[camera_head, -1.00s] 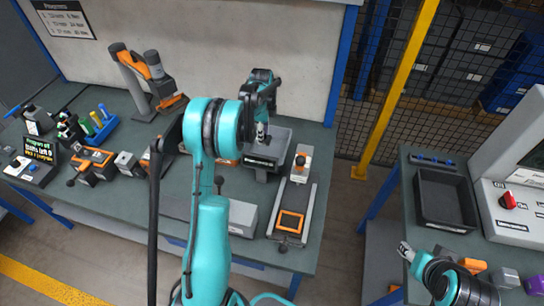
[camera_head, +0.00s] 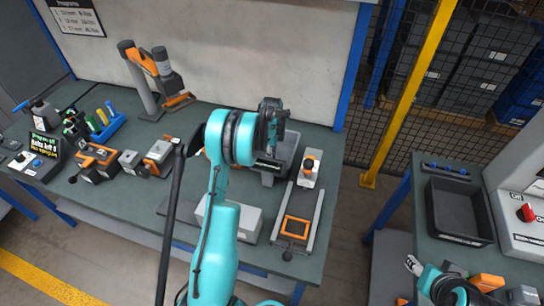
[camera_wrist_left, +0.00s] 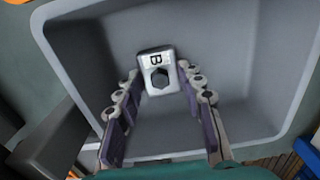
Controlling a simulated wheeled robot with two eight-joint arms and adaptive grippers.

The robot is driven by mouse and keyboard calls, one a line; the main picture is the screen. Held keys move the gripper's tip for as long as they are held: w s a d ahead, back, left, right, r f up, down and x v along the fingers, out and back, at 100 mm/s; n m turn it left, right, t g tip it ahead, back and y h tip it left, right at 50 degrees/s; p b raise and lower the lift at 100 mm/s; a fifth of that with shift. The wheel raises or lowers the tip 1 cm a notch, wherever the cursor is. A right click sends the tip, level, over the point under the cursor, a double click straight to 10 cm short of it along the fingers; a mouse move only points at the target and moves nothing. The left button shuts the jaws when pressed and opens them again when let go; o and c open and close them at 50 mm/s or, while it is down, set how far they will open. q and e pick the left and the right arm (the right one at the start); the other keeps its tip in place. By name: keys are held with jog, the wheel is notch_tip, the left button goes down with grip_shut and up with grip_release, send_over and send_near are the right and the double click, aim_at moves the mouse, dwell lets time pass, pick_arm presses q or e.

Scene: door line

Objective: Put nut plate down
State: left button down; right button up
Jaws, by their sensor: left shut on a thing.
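The nut plate (camera_wrist_left: 157,84) is a small pale block marked "B" with a dark hexagonal hole. In the left wrist view it sits between the fingertips of my left gripper (camera_wrist_left: 157,80), which is shut on it. The grey bin (camera_wrist_left: 75,40) surrounds plate and fingers in that view; whether the plate touches its floor I cannot tell. In the head view the bin (camera_head: 292,150) stands on the workbench, partly hidden by my left arm, and the plate is hidden. My right gripper (camera_head: 412,265) is at lower right; its finger opening is unclear.
A light grey box (camera_head: 247,222) is in front. Orange tools (camera_head: 97,160) and a small display (camera_head: 45,147) stand at left. A black tray (camera_head: 460,210) is on the right bench.

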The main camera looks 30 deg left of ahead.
pick_arm(q)
jog(key=shift+s, duration=0.1)
jog(key=c, duration=1.4)
grip_release()
jog(key=shift+f, duration=0.1)
jog(key=o, duration=0.4)
jog(key=shift+o, duration=0.2)
jog(key=shift+r, duration=0.5)
notch_tip(320, 180, up, 12)
jog(key=p, duration=0.2)
jog(key=shift+f+p, duration=0.25)
jog(key=shift+p, duration=0.1)
